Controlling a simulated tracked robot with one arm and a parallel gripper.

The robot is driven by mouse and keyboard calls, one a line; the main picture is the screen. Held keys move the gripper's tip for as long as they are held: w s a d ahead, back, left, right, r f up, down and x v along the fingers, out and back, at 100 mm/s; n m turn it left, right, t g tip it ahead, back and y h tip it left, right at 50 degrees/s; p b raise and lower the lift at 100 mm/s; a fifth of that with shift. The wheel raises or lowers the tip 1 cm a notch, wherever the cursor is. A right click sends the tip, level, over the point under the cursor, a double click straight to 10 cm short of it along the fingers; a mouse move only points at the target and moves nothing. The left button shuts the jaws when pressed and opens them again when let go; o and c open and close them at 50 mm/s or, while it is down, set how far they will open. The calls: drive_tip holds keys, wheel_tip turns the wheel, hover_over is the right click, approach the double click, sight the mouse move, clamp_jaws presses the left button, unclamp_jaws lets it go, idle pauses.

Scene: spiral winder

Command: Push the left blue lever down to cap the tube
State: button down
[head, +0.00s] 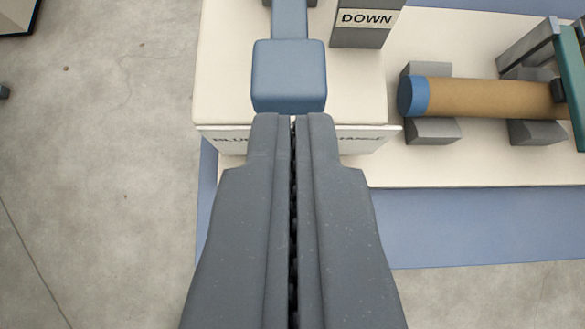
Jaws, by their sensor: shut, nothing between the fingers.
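The blue lever (289,76) ends in a square blue block at the top middle of the head view, with its narrower arm running up out of the picture. My gripper (292,118) is shut and empty, its two grey fingers side by side. The fingertips lie right at the near edge of the lever block in the picture; I cannot tell whether they touch it. The brown tube (485,97) lies on grey cradles to the right, with a blue cap or band (412,96) on its left end.
A cream machine base (225,60) stands under the lever, its front label partly hidden by my fingers. A grey post marked DOWN (366,18) stands right of the lever. A green part (574,80) crosses the tube at the right edge. Bare concrete floor (95,150) lies left.

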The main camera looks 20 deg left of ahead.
drive_tip(key=shift+v, duration=2.1)
drive_tip(key=s+a+r+m+t+h, duration=0.1)
drive_tip(key=s+r, duration=0.4)
drive_tip(key=r, duration=0.7)
drive_tip(key=s+a+r+m+t+h, duration=0.1)
drive_tip(key=s+r+t, duration=0.2)
drive_tip(key=r, duration=0.9)
drive_tip(key=s+a+r+m+t+h, duration=0.1)
drive_tip(key=s+r, duration=0.5)
drive_tip(key=r, duration=0.6)
drive_tip(key=shift+s+r+m+t, duration=0.2)
drive_tip(key=shift+s+m+t, duration=0.1)
drive_tip(key=shift+s+t, duration=0.1)
drive_tip(key=shift+a, duration=0.1)
